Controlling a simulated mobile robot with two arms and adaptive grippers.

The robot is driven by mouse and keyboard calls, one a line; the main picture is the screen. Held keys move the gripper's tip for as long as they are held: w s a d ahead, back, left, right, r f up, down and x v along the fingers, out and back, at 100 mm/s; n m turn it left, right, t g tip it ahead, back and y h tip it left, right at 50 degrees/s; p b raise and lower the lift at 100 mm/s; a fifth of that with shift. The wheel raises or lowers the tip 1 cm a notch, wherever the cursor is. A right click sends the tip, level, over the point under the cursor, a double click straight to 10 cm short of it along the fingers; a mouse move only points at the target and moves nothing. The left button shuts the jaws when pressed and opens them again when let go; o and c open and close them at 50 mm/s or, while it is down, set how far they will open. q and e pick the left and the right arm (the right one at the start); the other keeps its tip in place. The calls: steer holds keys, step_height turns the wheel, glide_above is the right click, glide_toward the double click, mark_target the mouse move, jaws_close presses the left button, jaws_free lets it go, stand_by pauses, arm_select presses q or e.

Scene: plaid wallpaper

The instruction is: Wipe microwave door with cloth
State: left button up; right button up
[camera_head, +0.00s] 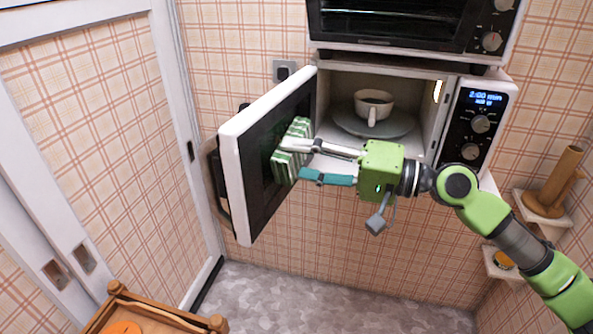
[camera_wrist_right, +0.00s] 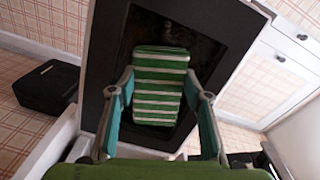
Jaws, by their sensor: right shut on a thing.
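The microwave door (camera_head: 240,150) stands swung open, its dark inner side facing my right gripper; the dark panel also fills the middle of the right wrist view (camera_wrist_right: 205,30). A green-and-white striped cloth (camera_head: 287,165) is at that inner side and looks to be against it. It shows between the fingers in the right wrist view (camera_wrist_right: 160,85). My right gripper (camera_head: 296,160) is shut on the cloth. The microwave (camera_head: 478,130) holds a white cup (camera_head: 372,106) on its turntable (camera_head: 345,122). My left gripper is not in view.
A toaster oven (camera_head: 400,28) sits on top of the microwave. Small wall shelves (camera_head: 548,212) are at the right, one with a wooden holder (camera_head: 556,185). A wooden rack (camera_head: 150,312) is at the bottom left. Sliding white doors (camera_head: 100,130) stand at the left. The floor below is clear.

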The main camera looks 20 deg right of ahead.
mark_target(289, 171)
steer(key=shift+w+r+p, duration=0.15)
steer(key=shift+p, duration=0.2)
steer(key=shift+s+a+p, duration=1.2)
steer(key=shift+s+a, duration=0.15)
steer(key=shift+a, duration=0.15)
steer(key=shift+d+f, duration=0.15)
steer(key=shift+f, duration=0.05)
steer(key=b+v, duration=0.5)
steer(key=shift+s+d+b, duration=0.15)
steer(key=shift+s+b, duration=0.25)
steer(key=shift+s, duration=0.1)
